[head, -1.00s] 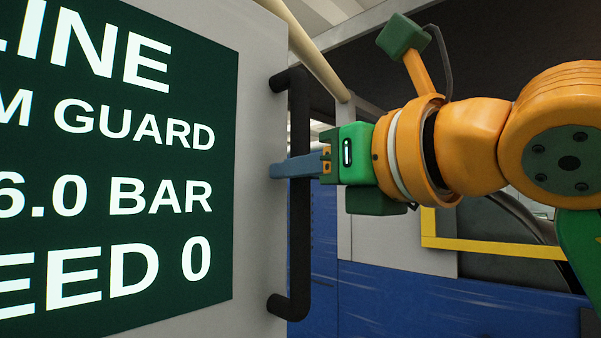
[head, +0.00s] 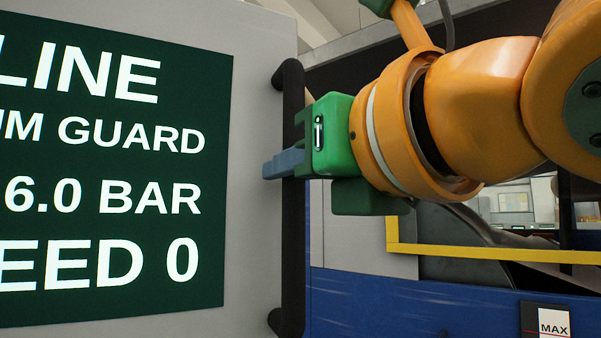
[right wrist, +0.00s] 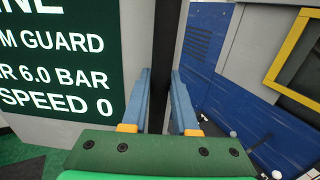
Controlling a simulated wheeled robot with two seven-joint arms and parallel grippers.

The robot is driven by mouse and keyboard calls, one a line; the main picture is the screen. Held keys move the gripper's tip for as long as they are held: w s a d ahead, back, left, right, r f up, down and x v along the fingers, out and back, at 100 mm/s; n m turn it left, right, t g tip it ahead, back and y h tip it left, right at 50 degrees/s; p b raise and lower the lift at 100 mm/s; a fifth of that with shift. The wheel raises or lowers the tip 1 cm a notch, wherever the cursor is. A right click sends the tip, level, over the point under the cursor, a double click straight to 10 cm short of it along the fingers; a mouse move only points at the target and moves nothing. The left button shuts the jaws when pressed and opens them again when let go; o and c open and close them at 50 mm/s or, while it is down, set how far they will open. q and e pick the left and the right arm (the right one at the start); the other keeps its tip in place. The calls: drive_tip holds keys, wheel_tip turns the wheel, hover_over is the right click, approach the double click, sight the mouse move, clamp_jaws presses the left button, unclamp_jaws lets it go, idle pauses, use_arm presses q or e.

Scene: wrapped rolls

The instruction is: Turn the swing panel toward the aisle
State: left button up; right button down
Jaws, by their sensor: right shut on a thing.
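The swing panel (head: 255,120) is a light grey panel with a dark green sign lettered in white. It fills the left of the head view and also shows at the left of the right wrist view (right wrist: 138,30). A black vertical bar handle (head: 293,240) runs along its right edge. My right gripper (head: 285,163) is shut on the handle, about mid-height, with its blue fingers on either side of the bar. The right wrist view shows the bar (right wrist: 165,60) between the two fingers. My left gripper is in neither view.
Right of the panel stands a blue machine body (head: 400,305) with a yellow-edged window frame (head: 490,254). A small label reading MAX (head: 553,323) is at the lower right. A dark green floor (right wrist: 40,160) shows at lower left in the right wrist view.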

idle(0.3)
drive_tip(key=c, duration=0.9)
unclamp_jaws()
drive_tip(key=shift+o, duration=1.1)
drive_tip(key=shift+s+a, duration=0.2)
drive_tip(key=b+v, duration=0.2)
drive_tip(key=v, duration=0.5)
